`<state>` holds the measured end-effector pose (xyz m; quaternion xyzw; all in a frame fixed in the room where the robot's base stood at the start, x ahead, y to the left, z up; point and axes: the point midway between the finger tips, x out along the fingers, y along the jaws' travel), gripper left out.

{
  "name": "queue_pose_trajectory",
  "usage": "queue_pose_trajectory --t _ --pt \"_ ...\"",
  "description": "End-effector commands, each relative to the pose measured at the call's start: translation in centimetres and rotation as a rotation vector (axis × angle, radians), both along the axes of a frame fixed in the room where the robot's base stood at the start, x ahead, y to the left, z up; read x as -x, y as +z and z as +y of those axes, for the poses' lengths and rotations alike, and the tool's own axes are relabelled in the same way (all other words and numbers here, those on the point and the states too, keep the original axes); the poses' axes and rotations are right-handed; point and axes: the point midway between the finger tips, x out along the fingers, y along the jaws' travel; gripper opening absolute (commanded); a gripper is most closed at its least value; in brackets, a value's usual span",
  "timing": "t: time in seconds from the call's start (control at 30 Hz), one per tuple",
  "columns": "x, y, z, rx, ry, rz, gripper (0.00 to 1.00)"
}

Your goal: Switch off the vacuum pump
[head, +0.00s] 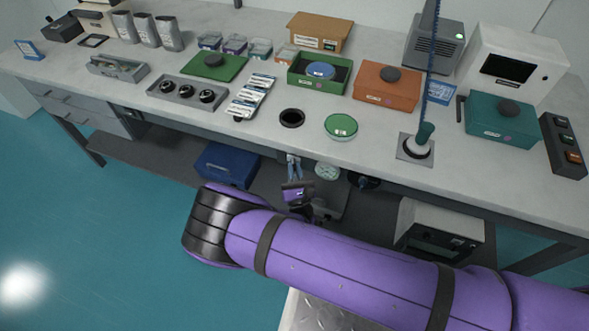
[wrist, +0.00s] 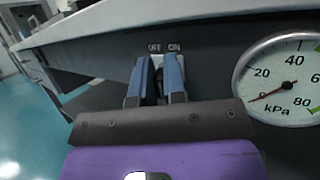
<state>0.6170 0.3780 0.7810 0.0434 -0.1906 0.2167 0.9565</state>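My gripper (wrist: 160,62) is under the front edge of the bench, its two blue fingers pointing at a switch panel marked OFF on the left and ON on the right. A small dark switch lever (wrist: 159,78) shows in the gap between the fingers. The fingers stand apart; whether either touches the lever I cannot tell. In the head view my gripper (head: 293,160) hides the switch. A round kPa gauge (wrist: 283,85) is right of the fingers, its red needle at the low end; it also shows in the head view (head: 327,171). I cannot identify the pump body.
The bench (head: 250,150) overhangs the switch panel closely. Right of the gauge is a dark blue fitting (head: 365,182). A blue box (head: 227,166) and a white-topped box (head: 440,222) stand below the bench. The teal floor (head: 100,240) at left is clear.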

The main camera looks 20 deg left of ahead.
Motion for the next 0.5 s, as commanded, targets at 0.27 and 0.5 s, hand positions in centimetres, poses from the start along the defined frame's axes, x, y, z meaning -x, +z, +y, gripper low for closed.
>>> queue_pose_trajectory --t 0.27,0.5 --pt "0.1 -0.02 0.18 -0.001 -0.034 0.001 0.0" --pt "0.29 -0.02 0.69 -0.003 -0.168 0.003 0.0"
